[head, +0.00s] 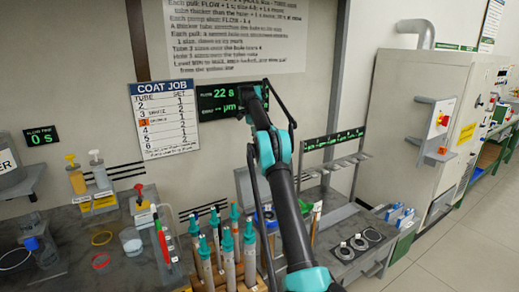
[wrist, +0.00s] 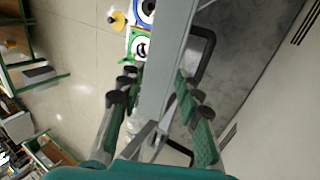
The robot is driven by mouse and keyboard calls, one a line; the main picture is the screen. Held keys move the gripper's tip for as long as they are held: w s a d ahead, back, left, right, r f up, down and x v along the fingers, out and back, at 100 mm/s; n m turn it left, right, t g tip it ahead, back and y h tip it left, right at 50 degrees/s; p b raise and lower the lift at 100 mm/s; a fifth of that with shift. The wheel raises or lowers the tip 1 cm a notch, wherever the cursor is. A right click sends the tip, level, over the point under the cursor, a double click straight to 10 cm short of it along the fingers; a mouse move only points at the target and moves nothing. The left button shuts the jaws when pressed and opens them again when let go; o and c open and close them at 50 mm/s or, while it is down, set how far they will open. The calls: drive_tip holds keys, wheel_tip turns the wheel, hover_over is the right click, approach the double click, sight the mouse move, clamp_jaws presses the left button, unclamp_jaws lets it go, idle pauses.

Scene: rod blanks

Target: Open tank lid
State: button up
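I cannot pick out a tank lid with certainty. In the wrist view a long grey bar or panel edge (wrist: 172,60) runs down between my fingers, with a black bent handle-like bar (wrist: 205,45) to its right. In the wrist view my gripper (wrist: 155,90) is open, its dark green-padded fingers apart on either side of the grey bar. I cannot tell whether they touch it. In the head view my teal and black arm reaches up across the middle; its gripper end is not clear, and the arm hides part of the bench behind it.
Several teal-topped rods (head: 228,250) stand in front on the bench left of my arm. A grey rack (head: 335,160) and a small block with dark rings (head: 357,243) are right of it. A white cabinet (head: 410,120) stands farther right, beside open floor (head: 445,265).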

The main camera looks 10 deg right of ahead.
drive_tip(key=shift+w+n, duration=0.1)
drive_tip(key=shift+n, duration=0.2)
drive_tip(key=c, duration=0.5)
drive_tip(key=shift+w+a+f+n, duration=0.2)
drive_tip(key=shift+w+f+n, duration=0.1)
drive_tip(key=shift+n, duration=0.3)
drive_tip(key=shift+c, duration=1.1)
drive_tip(key=w+a+f+n+t, duration=0.1)
drive_tip(key=w+n, duration=0.1)
drive_tip(key=n, duration=0.2)
drive_tip(key=w+a+f+n+t, duration=0.1)
drive_tip(key=w+n, duration=0.1)
drive_tip(key=n, duration=0.3)
drive_tip(key=w+a+f+n+t+y, duration=0.1)
drive_tip(key=w+n, duration=0.1)
drive_tip(key=n, duration=0.3)
drive_tip(key=shift+w+a+t, duration=0.2)
drive_tip(key=shift+w+t, duration=0.1)
drive_tip(key=shift+w, duration=0.05)
clamp_jaws()
wheel_tip(320, 180, down, 10)
drive_tip(key=n, duration=0.2)
drive_tip(key=shift+s+d+r, duration=0.15)
drive_tip(key=shift+s+r, duration=0.1)
drive_tip(key=shift+s, duration=0.35)
drive_tip(key=shift+s+d+r, duration=0.2)
drive_tip(key=shift+s, duration=0.35)
drive_tip(key=shift+s+d+r, duration=0.15)
drive_tip(key=shift+s+r, duration=0.1)
drive_tip(key=shift+s, duration=0.35)
